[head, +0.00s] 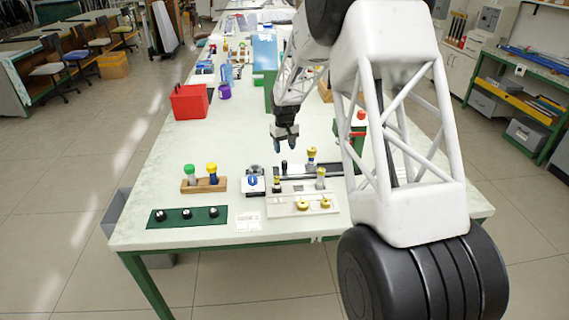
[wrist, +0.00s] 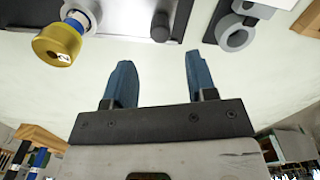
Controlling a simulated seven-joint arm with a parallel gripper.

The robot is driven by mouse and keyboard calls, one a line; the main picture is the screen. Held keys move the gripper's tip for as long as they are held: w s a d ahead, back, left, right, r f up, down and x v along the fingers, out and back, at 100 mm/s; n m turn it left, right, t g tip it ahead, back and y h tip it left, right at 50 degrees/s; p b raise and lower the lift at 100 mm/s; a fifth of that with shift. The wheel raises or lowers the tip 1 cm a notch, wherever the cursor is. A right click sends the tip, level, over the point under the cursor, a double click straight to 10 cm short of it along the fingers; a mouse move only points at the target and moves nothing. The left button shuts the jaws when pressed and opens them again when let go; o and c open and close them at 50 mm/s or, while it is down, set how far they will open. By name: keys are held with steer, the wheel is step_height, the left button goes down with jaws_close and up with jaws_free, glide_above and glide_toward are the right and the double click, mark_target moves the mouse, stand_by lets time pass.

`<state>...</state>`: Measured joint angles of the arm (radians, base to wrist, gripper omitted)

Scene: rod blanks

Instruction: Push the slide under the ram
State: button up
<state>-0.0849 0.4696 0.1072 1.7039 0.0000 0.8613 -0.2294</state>
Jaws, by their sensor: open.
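The slide is a grey plate (wrist: 125,22) at the top of the wrist view, bearing a black upright peg (wrist: 160,27) and a grey collar. A rod with a brass head (wrist: 58,45) and blue band stands in the collar. In the head view the black peg (head: 284,167) and brass-and-blue rod (head: 311,155) show on a dark rail (head: 335,170). My gripper (head: 284,146) is open and empty, above and behind the peg; its blue fingers (wrist: 155,80) are apart from it. A green press with a red knob (head: 361,115) stands right, partly behind my arm; its ram cannot be made out.
A white-and-blue device (head: 253,184) sits just left of the rail. In front are a pale block (head: 290,208) with brass pieces and a green strip (head: 187,218). A wooden stand (head: 204,186) and red bin (head: 189,101) are left.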

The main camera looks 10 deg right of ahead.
mark_target(285, 162)
stand_by(0.3)
steer(key=shift+f, duration=3.9)
jaws_close()
